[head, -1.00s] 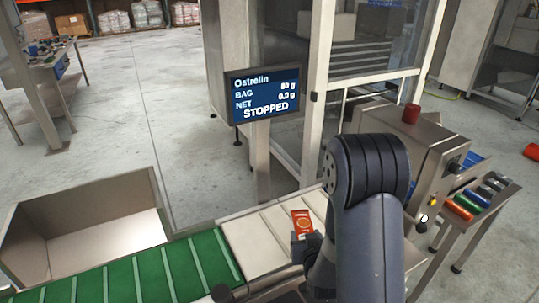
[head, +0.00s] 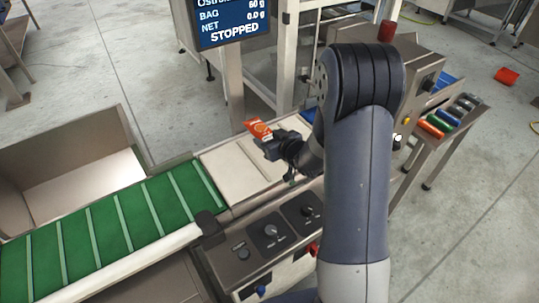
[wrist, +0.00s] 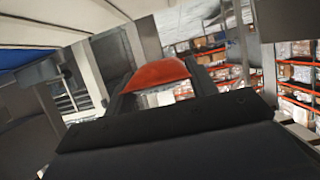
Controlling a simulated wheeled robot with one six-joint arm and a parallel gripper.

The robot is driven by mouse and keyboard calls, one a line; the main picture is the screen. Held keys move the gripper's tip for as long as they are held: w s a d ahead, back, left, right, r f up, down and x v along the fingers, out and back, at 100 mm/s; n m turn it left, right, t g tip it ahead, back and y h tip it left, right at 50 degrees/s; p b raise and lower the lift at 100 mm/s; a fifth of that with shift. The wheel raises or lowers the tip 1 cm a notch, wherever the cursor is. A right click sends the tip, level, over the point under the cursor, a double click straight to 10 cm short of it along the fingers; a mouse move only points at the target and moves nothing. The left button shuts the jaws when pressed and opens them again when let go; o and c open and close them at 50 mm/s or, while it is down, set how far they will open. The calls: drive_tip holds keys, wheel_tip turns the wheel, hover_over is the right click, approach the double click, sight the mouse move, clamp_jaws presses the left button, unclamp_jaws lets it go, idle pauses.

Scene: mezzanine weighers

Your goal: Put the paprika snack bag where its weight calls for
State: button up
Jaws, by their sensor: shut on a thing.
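The paprika snack bag (head: 256,128) is orange-red with a pale print and is held above the white weighing belt (head: 222,176) in the head view. My gripper (head: 268,140) is shut on the bag's lower part. In the wrist view the bag (wrist: 162,73) shows as a red strip between the fingers. The display (head: 228,24) reads BAG 60 g, NET 0.0 g and STOPPED; its top edge is cut off. The white belt has no bag resting on it.
A green cleated belt (head: 105,222) runs left from the white belt. An open metal bin (head: 118,125) stands behind it. A control panel with knobs (head: 270,231) is in front.

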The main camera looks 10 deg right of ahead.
sight(269, 163)
wheel_tip(269, 163, down, 9)
drive_tip(key=shift+r, duration=0.1)
idle(0.4)
drive_tip(key=shift+f+b, duration=0.25)
drive_tip(key=shift+b, duration=0.1)
drive_tip(key=o, duration=1.1)
drive_tip(key=shift+c, duration=0.2)
drive_tip(key=shift+r, duration=0.15)
